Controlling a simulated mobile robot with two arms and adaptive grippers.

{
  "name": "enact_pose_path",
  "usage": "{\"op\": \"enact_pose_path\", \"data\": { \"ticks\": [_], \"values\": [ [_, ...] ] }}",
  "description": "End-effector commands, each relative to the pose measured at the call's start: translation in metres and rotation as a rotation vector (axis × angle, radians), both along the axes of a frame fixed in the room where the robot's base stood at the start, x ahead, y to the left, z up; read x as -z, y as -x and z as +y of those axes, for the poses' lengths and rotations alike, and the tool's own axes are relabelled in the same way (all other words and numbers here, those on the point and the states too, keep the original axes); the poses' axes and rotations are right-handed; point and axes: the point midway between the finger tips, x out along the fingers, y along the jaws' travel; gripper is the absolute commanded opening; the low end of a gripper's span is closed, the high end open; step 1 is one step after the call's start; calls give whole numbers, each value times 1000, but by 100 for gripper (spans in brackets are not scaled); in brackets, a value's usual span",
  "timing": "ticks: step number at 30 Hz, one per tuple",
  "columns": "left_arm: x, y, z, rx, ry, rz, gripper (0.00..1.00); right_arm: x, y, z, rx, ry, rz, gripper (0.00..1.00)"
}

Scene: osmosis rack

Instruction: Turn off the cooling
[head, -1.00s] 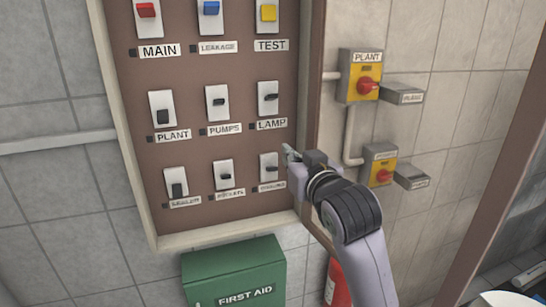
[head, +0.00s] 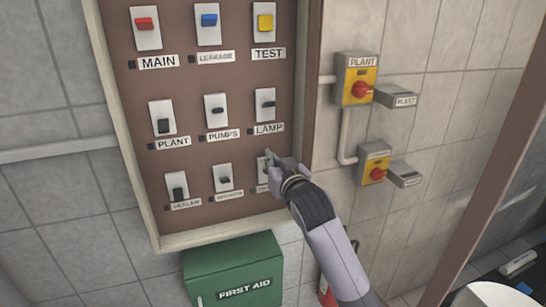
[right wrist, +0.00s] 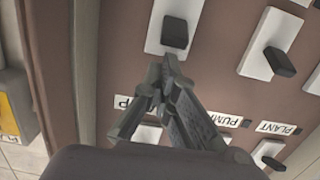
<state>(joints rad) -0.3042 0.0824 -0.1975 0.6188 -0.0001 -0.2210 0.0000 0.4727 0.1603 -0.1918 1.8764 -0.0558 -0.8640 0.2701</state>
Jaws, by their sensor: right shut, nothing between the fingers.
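No label reads clearly as cooling; the bottom-row labels are blurred. My right gripper (head: 268,157) is shut and empty at the bottom-right switch (head: 262,178), partly covering it and its label. In the right wrist view, the shut fingertips (right wrist: 168,62) are close to the black knob (right wrist: 175,33) of a white switch plate. I cannot tell whether they touch. My left gripper is not in view.
Upper switches are labelled MAIN, TEST, PLANT, PUMPS and LAMP. A green first aid box (head: 233,272) hangs below the panel. Yellow boxes with red knobs, one marked PLANT (head: 357,80), are on the tiled wall to the right. A brown post (head: 490,160) stands farther right.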

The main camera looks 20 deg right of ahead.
Motion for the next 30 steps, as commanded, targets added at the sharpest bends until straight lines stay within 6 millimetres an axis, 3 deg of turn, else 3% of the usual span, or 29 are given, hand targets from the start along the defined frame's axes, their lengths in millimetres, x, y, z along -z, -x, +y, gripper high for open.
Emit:
{"op": "enact_pose_path", "data": {
  "ticks": [16,30],
  "values": [
    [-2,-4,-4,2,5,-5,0,8,4,0,0,0,-4,0],
    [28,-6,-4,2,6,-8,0,13,7,0,-1,-5,-118,0]
  ]
}}
